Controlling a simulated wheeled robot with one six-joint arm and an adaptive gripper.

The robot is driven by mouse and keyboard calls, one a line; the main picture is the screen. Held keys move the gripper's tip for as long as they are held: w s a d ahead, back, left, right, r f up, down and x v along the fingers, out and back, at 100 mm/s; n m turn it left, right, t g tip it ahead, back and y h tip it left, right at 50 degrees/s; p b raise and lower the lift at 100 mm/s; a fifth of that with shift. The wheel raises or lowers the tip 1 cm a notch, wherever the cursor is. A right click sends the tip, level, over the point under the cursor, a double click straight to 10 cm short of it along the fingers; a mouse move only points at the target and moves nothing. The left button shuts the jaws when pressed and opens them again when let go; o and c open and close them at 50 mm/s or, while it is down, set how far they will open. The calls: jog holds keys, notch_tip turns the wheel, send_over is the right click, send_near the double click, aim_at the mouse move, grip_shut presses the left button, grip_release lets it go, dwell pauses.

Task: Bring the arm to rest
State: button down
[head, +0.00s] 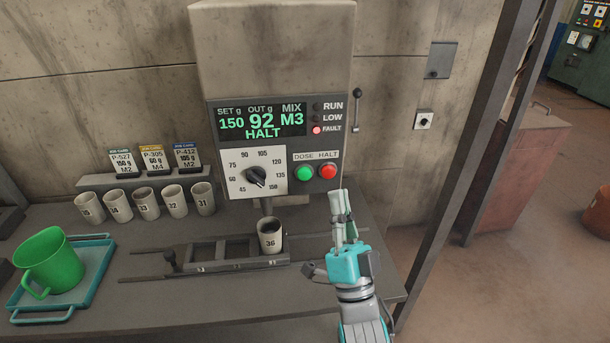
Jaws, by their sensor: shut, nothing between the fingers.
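My gripper (343,218) is at the right of the bench, its fingers together and pointing up, with nothing between them. It is in front of the dosing machine (270,55), just below and right of the red HALT button (327,172). I cannot tell whether it touches the machine. My arm reaches up from the bottom edge. The machine's screen (262,121) reads set 150, out 92, M3 and HALT, and the FAULT lamp (317,130) is lit. Cup 36 (270,237) stands upright under the spout, with dark contents.
Several numbered cups (147,204) stand in a row at the left, before a ledge with job cards (155,160). A green mug (47,260) stands on a teal tray (92,272). A slide rail (215,255) crosses the bench. A dark post (460,160) rises at the right; floor beyond is open.

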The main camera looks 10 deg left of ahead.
jog(key=shift+s+d, duration=0.15)
jog(key=shift+s, duration=0.4)
jog(key=s+d+f+g+h, duration=0.1)
jog(key=s+d+f+h, duration=0.1)
jog(key=s+d+f, duration=0.4)
jog(key=s+d+f+n+g+h, duration=0.1)
jog(key=s+d+f+g+h, duration=0.1)
jog(key=s+f, duration=0.35)
jog(key=s+d+f+g+h, duration=0.1)
jog(key=s+d+f+h, duration=0.15)
jog(key=f, duration=0.65)
jog(key=s+d+f+n+g+h, duration=0.1)
jog(key=s+d+f+g+h, duration=0.1)
jog(key=s, duration=1)
jog(key=s+d+f+n+g+h, duration=0.1)
jog(key=s+d+f+g, duration=0.3)
jog(key=s, duration=0.9)
jog(key=shift+d+f+h, duration=0.35)
jog(key=shift+d, duration=0.65)
